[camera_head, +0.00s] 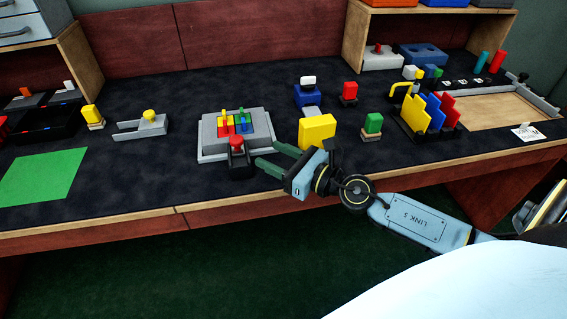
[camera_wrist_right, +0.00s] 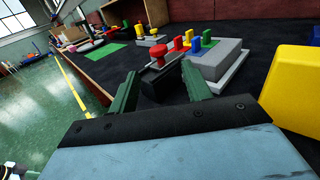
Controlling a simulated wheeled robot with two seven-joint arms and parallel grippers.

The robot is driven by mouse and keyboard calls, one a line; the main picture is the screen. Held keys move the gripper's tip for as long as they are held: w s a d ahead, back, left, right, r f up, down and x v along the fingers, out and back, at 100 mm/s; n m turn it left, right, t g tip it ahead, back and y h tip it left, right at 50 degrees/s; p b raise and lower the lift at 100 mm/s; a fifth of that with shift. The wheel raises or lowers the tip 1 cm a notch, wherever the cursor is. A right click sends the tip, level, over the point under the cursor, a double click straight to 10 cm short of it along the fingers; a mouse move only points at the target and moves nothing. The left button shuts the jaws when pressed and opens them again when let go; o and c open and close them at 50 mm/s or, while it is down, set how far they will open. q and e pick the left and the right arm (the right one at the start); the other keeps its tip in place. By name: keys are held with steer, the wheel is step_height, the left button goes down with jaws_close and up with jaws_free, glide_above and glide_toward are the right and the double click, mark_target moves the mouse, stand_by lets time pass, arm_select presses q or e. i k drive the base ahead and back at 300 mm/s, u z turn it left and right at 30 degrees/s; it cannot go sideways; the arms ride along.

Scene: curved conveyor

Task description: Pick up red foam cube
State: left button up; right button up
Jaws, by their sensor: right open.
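No red thing is plainly a foam cube. A small red piece (camera_head: 236,142) stands on a dark holder (camera_head: 241,160) in front of the grey block. In the right wrist view this red piece (camera_wrist_right: 158,51) looks like a knob on a short stem, beyond and between my fingertips. The right wrist view shows both fingers (camera_wrist_right: 160,70). My left gripper is not in view.
The grey block (camera_head: 208,141) holds red, yellow, blue and green pieces. A yellow block (camera_head: 317,131) stands close behind my right gripper. A green mat (camera_head: 45,176) lies clear at left.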

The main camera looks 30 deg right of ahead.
mark_target(227, 130)
steer(key=k, duration=1)
